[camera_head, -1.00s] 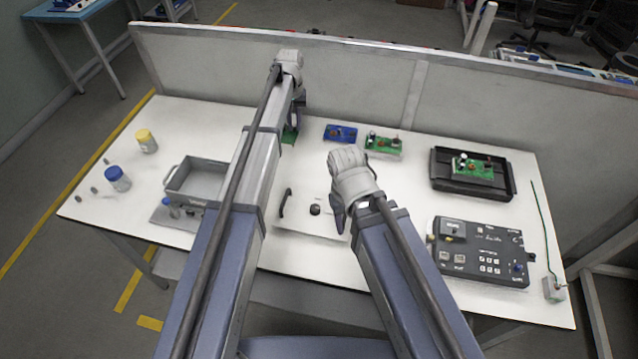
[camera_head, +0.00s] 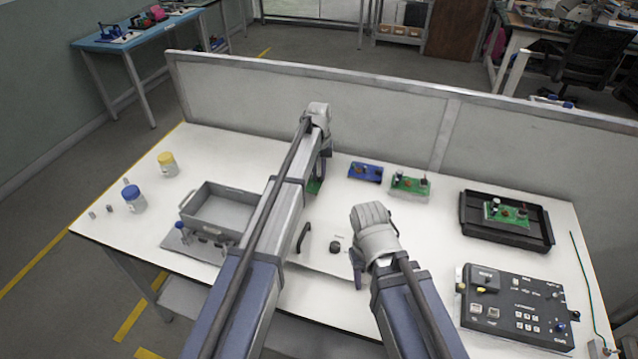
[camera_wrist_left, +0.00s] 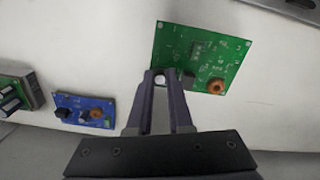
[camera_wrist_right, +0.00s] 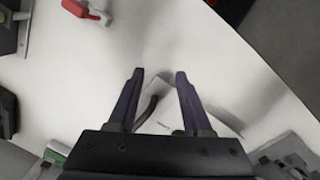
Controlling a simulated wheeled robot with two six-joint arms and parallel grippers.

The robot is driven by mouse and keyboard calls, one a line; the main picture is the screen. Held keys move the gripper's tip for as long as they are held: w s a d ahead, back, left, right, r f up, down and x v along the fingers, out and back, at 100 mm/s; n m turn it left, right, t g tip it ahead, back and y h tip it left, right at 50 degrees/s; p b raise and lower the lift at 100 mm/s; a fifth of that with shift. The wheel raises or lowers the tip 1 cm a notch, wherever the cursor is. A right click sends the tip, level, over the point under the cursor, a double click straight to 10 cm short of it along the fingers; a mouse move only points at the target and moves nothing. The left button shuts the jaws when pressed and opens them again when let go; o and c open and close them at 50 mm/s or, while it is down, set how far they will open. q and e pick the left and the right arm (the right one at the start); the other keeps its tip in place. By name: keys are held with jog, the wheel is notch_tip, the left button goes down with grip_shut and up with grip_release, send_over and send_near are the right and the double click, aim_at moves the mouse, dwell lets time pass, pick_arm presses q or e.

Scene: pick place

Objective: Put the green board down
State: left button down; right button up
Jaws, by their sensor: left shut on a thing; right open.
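My left gripper (camera_head: 323,172) is shut on a green board (camera_wrist_left: 205,52), gripping its near edge. The left wrist view shows the board's components and an orange coil. In the head view only a sliver of this board (camera_head: 314,186) shows, as my left arm hides the rest. It is over or on the white table left of the blue board; I cannot tell whether it touches the table. My right gripper (camera_wrist_right: 158,78) is open and empty above the table.
A blue board (camera_head: 366,171) and another green board (camera_head: 410,187) lie at the back. A black tray (camera_head: 463,216) holds a further green board (camera_head: 508,213). A grey bin (camera_head: 195,213) stands left, a dark control panel (camera_head: 515,305) right. A low partition (camera_head: 390,110) closes the back.

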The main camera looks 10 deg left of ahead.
pick_arm(q)
notch_tip(320, 180, down, 3)
jog(key=shift+f+b, duration=0.1)
jog(key=shift+b, duration=1.05)
pick_arm(e)
notch_tip(320, 180, down, 3)
jog(key=shift+f, duration=0.1)
pick_arm(q)
jog(key=c, duration=0.8)
grip_release()
jog(key=shift+c, duration=0.2)
